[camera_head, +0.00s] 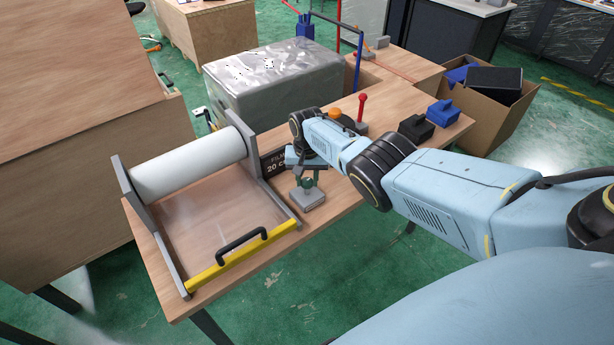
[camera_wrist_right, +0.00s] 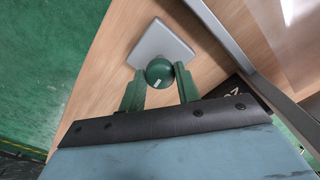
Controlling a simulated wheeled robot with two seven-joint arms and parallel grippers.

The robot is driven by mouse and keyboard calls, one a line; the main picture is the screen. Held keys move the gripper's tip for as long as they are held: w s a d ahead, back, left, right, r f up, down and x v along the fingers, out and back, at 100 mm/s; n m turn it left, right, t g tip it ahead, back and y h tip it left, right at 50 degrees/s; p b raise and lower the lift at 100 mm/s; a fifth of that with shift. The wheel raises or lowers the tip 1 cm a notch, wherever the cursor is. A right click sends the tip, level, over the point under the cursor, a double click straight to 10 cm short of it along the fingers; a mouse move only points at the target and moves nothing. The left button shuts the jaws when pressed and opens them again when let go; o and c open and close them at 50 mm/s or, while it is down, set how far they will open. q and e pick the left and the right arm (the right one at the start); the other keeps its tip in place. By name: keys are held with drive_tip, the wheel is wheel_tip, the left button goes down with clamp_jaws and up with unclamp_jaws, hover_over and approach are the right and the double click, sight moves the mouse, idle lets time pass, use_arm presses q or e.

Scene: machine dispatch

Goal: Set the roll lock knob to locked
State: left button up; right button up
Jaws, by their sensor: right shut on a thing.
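The roll lock knob (camera_wrist_right: 159,72) is a round green knob with a short white mark, on a square grey base (camera_wrist_right: 162,42). In the head view the base (camera_head: 308,200) sits on the wooden table, just right of the film roll frame. My right gripper (camera_head: 308,182) reaches down over the knob from above. In the right wrist view its two green fingers (camera_wrist_right: 160,82) stand on either side of the knob and are shut on it. The knob is partly hidden by the fingers in the head view. My left gripper is in no view.
The grey frame (camera_head: 270,190) holds a white film roll (camera_head: 190,163) and a yellow bar (camera_head: 240,258) with a black handle. Behind my arm are a wrapped block (camera_head: 275,85), a red lever (camera_head: 361,108), a black box (camera_head: 416,128) and a blue box (camera_head: 444,113).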

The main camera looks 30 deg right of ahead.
sight(307, 180)
drive_tip(key=shift+m, duration=0.9)
drive_tip(key=o, duration=1)
drive_tip(key=shift+r, duration=0.1)
wheel_tip(307, 180, up, 6)
drive_tip(key=p, duration=0.4)
drive_tip(key=shift+r, duration=3.65)
